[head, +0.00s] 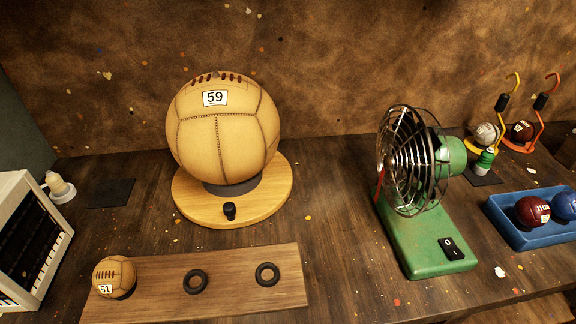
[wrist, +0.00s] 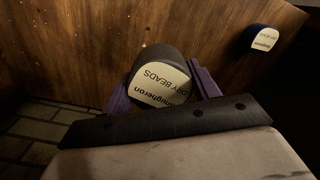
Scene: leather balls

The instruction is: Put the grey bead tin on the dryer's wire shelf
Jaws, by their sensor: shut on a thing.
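In the wrist view my gripper (wrist: 162,92) has its purple fingers shut on a dark grey tin (wrist: 158,60) with a cream label reading "DRY BEADS". The label faces the camera with its text upside down. The tin is held in front of a brown wooden surface; I cannot tell if it touches it. In the head view a pale box with a dark front and light wire bars (head: 38,240), apparently the dryer, stands at the left edge, partly cut off. My gripper and the held tin are not in the head view.
A second, dark bluish labelled tin (wrist: 263,40) is at the wrist view's upper right. The head view bench holds a large ball numbered 59 (head: 222,130), a wooden board (head: 230,285) with a small ball, a green fan (head: 425,235) and a blue tray (head: 525,235).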

